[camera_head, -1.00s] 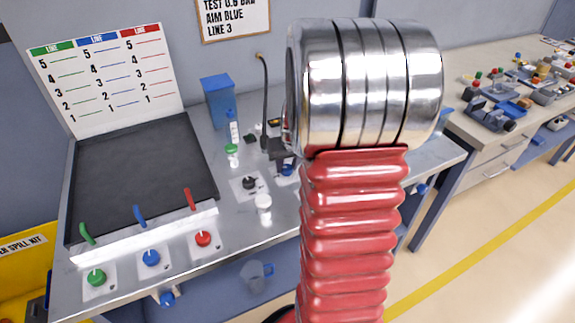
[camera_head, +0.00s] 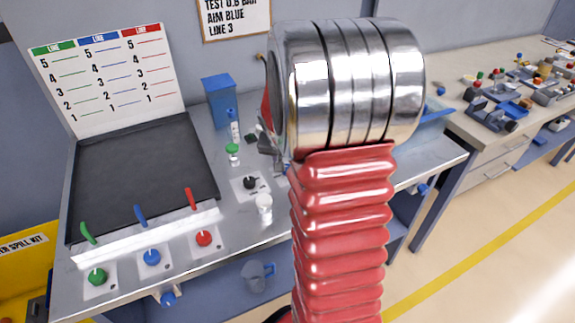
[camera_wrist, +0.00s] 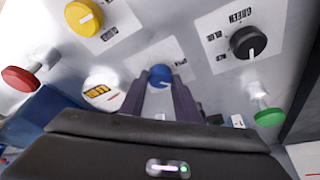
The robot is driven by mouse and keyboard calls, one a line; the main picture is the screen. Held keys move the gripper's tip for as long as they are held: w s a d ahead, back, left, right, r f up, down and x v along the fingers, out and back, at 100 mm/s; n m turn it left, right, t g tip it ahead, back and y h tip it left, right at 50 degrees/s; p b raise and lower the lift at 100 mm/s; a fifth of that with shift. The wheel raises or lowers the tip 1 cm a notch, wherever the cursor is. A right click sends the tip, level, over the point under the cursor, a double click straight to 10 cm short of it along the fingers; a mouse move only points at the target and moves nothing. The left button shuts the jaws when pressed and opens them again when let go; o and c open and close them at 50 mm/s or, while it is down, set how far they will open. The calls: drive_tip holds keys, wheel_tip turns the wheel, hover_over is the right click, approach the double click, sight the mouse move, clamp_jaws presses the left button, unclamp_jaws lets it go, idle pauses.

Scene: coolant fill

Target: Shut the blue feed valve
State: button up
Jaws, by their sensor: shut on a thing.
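In the wrist view a small blue knob (camera_wrist: 160,76) sits on a white plate, between the tips of my gripper (camera_wrist: 160,84). The two dark fingers are shut on this knob. A white pointer mark shows low on it. My arm hides the knob in the head view, where my gripper is mostly hidden too. Another blue knob (camera_head: 152,257) stands on the front of the bench, below a blue lever (camera_head: 140,215). I cannot tell from markings which blue knob is the feed valve.
A black selector (camera_wrist: 248,43) and a yellow knob (camera_wrist: 83,17) flank the held knob. A red handle (camera_wrist: 20,78) and a green one (camera_wrist: 269,116) are near the edges. In the head view, green (camera_head: 97,277) and red (camera_head: 203,239) knobs stand along the bench front.

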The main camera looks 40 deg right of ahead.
drive_tip(key=shift+w+m+g+h, duration=0.15)
drive_tip(key=shift+m+g, duration=0.2)
drive_tip(key=shift+m, duration=0.65)
drive_tip(key=shift+m+g+h, duration=0.15)
drive_tip(key=shift+m+g, duration=0.2)
drive_tip(key=shift+m, duration=0.65)
drive_tip(key=shift+w+m+g, duration=0.1)
drive_tip(key=shift+m+g, duration=0.6)
drive_tip(key=shift+m, duration=1.2)
drive_tip(key=o, duration=1)
drive_tip(key=shift+o, duration=0.2)
drive_tip(key=shift+a+r, duration=0.1)
drive_tip(key=v, duration=1.3)
drive_tip(key=shift+a+r, duration=0.15)
drive_tip(key=shift+r, duration=0.05)
drive_tip(key=shift+w, duration=0.1)
